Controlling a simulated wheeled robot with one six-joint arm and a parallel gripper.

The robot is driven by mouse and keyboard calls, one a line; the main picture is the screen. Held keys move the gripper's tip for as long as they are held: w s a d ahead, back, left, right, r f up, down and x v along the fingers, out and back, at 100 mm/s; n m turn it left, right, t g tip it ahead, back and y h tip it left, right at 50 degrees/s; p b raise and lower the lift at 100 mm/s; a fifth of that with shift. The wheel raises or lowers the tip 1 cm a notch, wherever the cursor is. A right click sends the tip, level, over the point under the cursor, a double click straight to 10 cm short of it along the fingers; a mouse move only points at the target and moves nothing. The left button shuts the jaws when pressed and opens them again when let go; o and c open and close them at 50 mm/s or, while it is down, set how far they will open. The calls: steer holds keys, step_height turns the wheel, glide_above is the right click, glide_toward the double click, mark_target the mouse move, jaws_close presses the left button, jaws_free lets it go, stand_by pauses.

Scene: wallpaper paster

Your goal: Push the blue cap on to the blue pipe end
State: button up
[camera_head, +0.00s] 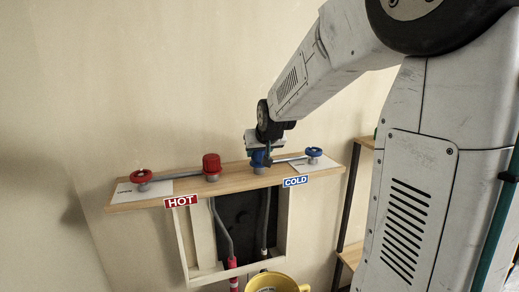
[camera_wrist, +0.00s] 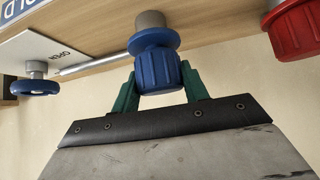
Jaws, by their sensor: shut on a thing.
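My gripper (camera_head: 258,148) is shut on the blue cap (camera_head: 261,158) above the right part of the wooden shelf. In the wrist view, the green fingers of my gripper (camera_wrist: 160,78) hold the ribbed blue cap (camera_wrist: 158,72) from both sides. The cap's flange meets the short grey pipe end (camera_wrist: 150,19), in line with it, with no clear gap. The pipe end (camera_head: 259,171) also shows below the cap in the head view. Any blue on the pipe end itself is hidden, and I cannot tell how far the cap is seated.
A red cap (camera_head: 211,163) stands on the left pipe. A red valve wheel (camera_head: 141,176) and a blue valve wheel (camera_head: 314,152) flank the pipes on the shelf (camera_head: 235,186). HOT (camera_head: 181,201) and COLD (camera_head: 295,181) signs hang in front. A yellow bucket (camera_head: 290,284) is below.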

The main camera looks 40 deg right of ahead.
steer(key=shift+f, duration=0.5)
steer(key=o, duration=1.1)
steer(key=shift+c, duration=0.2)
steer(key=v, duration=0.7)
steer(key=shift+s+r, duration=0.25)
steer(key=shift+s, duration=0.05)
steer(key=shift+a, duration=0.1)
steer(key=s+a+f+n+g+y, duration=0.1)
steer(key=s+a+f+g, duration=0.1)
steer(key=s+a, duration=0.3)
steer(key=s+a+f+n+g+y, duration=0.1)
steer(key=s+a, duration=0.5)
steer(key=s, duration=0.8)
steer(key=s+a+f+n+g+y, duration=0.1)
steer(key=s+a+f+n+g, duration=0.1)
steer(key=s+a, duration=0.4)
steer(key=s+f+g, duration=0.1)
steer(key=s+g, duration=0.1)
steer(key=s, duration=0.2)
steer(key=shift+s+f, duration=0.2)
steer(key=shift+f, duration=0.05)
